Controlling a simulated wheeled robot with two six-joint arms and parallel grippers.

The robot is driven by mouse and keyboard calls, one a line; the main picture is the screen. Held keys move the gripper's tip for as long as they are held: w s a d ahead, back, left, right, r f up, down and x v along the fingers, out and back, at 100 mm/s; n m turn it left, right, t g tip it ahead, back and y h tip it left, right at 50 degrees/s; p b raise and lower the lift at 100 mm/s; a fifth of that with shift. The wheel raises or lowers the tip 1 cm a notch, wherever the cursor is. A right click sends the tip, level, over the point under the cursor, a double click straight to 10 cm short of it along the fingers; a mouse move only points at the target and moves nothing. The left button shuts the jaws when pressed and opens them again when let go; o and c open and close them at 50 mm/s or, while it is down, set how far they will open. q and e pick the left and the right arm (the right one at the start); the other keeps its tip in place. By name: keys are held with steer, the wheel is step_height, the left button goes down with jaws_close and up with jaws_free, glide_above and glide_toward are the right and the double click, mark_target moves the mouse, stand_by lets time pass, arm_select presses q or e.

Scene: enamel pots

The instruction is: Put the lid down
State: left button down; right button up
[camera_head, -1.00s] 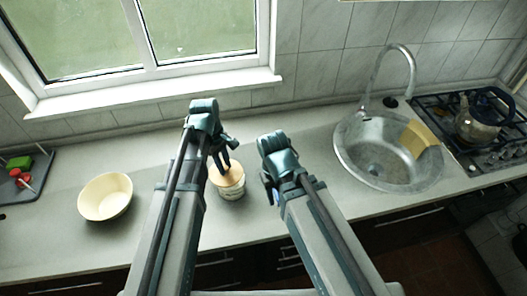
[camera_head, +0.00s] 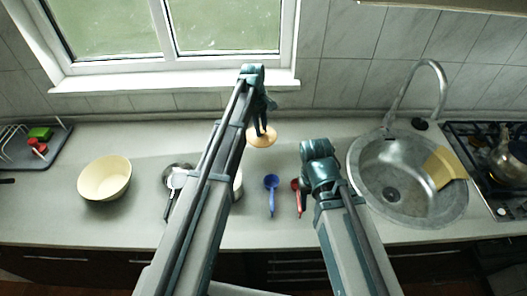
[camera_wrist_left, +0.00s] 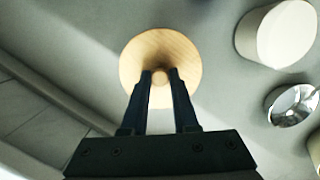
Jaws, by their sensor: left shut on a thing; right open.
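My left gripper (camera_head: 262,131) is shut on the knob of the round wooden lid (camera_head: 261,139). In the left wrist view, the fingertips (camera_wrist_left: 160,77) hold the knob of the lid (camera_wrist_left: 160,50). The lid is over the counter's back part, near the wall. I cannot tell whether it touches the counter. The pale pot (camera_head: 238,184) stands in front and to the left of the lid, mostly hidden by my left arm. It also shows in the left wrist view (camera_wrist_left: 280,34), apart from the lid. My right gripper (camera_head: 308,178) is open, its fingers mostly hidden.
A blue spoon (camera_head: 271,188) and a red spoon (camera_head: 296,190) lie on the counter. A metal ladle (camera_head: 175,178) lies left of my left arm, and a cream bowl (camera_head: 104,178) stands further left. The sink (camera_head: 405,190) is right. The counter (camera_head: 315,130) around the lid looks clear.

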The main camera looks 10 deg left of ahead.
arm_select(q)
steer(key=shift+f+b, duration=4.45)
steer(key=shift+f, duration=0.3)
arm_select(e)
steer(key=shift+f, duration=4.75)
arm_select(q)
steer(key=shift+f, duration=0.1)
arm_select(e)
steer(key=shift+f, duration=0.1)
arm_select(q)
steer(key=shift+f, duration=0.15)
arm_select(e)
steer(key=shift+f, duration=0.15)
arm_select(q)
steer(key=c, duration=0.7)
jaws_free()
